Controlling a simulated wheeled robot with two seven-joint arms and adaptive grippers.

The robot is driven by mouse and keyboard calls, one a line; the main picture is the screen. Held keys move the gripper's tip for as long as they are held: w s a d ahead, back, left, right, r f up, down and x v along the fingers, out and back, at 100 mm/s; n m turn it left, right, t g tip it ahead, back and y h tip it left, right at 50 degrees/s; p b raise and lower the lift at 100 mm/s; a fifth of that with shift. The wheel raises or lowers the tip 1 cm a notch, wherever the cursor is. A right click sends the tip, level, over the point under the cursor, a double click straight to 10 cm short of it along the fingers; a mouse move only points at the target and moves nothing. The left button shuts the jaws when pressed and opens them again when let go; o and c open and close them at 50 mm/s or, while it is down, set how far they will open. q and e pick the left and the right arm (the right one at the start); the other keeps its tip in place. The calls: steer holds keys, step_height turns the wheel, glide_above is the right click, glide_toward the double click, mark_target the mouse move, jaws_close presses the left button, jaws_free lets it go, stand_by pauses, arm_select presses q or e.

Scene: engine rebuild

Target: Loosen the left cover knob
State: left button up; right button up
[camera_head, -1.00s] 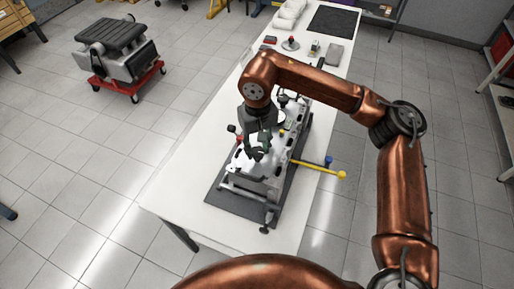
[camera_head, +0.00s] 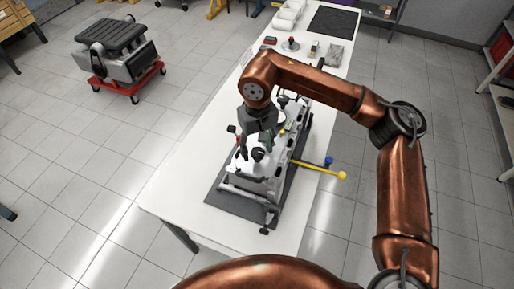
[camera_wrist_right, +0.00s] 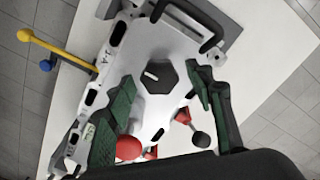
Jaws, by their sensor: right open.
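A black lobed cover knob (camera_wrist_right: 160,76) with a pale slot-like mark sits on a light grey cover plate (camera_wrist_right: 153,45) in the right wrist view. It also shows as a dark knob in the head view (camera_head: 258,155). My right gripper (camera_wrist_right: 159,82) is open, with its green-padded fingers on either side of the knob. Gaps show between pads and knob, so it is not gripped. In the head view, my right gripper (camera_head: 256,148) is over the engine cover with its fingers spread. I cannot tell its exact height. My left gripper is not in view.
The engine fixture stands on a dark mat (camera_head: 235,207) on a white table (camera_head: 185,180). A yellow-tipped rod (camera_head: 341,175) and a blue-tipped one (camera_head: 329,160) stick out right.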

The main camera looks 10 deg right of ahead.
mark_target(257, 152)
steer(key=shift+r, duration=0.25)
step_height(257, 152, up, 12)
steer(key=shift+f, duration=0.25)
steer(key=shift+a, duration=0.1)
stand_by(0.4)
